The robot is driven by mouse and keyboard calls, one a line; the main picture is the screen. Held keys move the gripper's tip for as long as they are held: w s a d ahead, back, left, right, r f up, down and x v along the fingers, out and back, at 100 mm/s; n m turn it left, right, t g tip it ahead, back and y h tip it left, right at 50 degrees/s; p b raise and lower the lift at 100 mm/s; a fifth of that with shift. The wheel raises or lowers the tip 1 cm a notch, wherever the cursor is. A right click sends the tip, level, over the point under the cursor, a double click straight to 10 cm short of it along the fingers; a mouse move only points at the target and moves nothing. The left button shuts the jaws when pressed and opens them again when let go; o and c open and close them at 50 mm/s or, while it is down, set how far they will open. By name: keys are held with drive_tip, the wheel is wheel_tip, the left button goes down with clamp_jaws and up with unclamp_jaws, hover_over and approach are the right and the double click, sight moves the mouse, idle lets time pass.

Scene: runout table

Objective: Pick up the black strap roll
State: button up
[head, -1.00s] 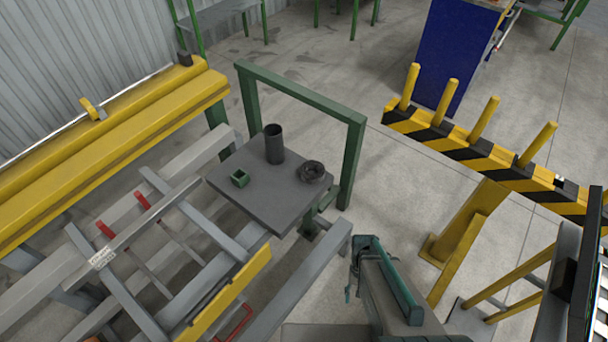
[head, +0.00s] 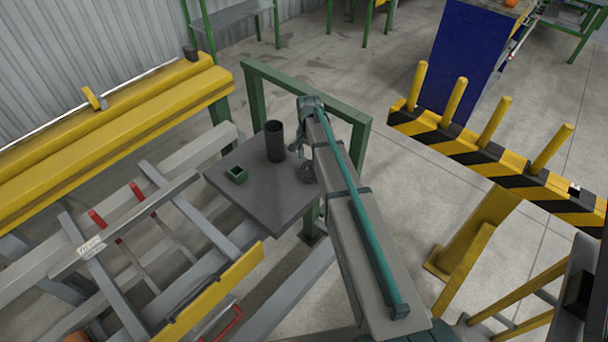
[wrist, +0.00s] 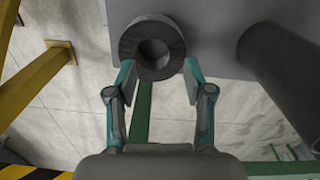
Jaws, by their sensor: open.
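The black strap roll (head: 306,172) lies on the grey table plate (head: 240,195) near its right edge, partly hidden by my arm in the head view. In the wrist view the strap roll (wrist: 127,45) is a thick dark ring with a round hole, at the top middle. My gripper (wrist: 157,72) is open, with one fingertip at each side of the roll's near edge. I cannot tell whether the fingers touch it. In the head view my gripper (head: 296,149) is over the plate's right side, mostly hidden by the arm.
A tall dark cylinder (head: 274,141) stands on the plate left of the roll; it also shows in the wrist view (wrist: 275,60). A small green square block (head: 236,175) sits further left. A green frame (head: 310,95) rises behind the plate.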

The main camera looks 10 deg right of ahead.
sight(305, 165)
drive_tip(key=shift+m, duration=0.3)
drive_tip(key=shift+w+a+f+p, duration=0.1)
drive_tip(key=shift+w+f+p, duration=0.35)
drive_tip(key=shift+f, duration=1)
drive_tip(key=shift+w+a+f+p, duration=0.1)
drive_tip(key=shift+w+f+p, duration=0.4)
drive_tip(key=shift+f, duration=0.95)
drive_tip(key=shift+w+a+f+p, duration=0.1)
drive_tip(key=shift+w+f+p, duration=0.35)
drive_tip(key=shift+f, duration=1)
clamp_jaws()
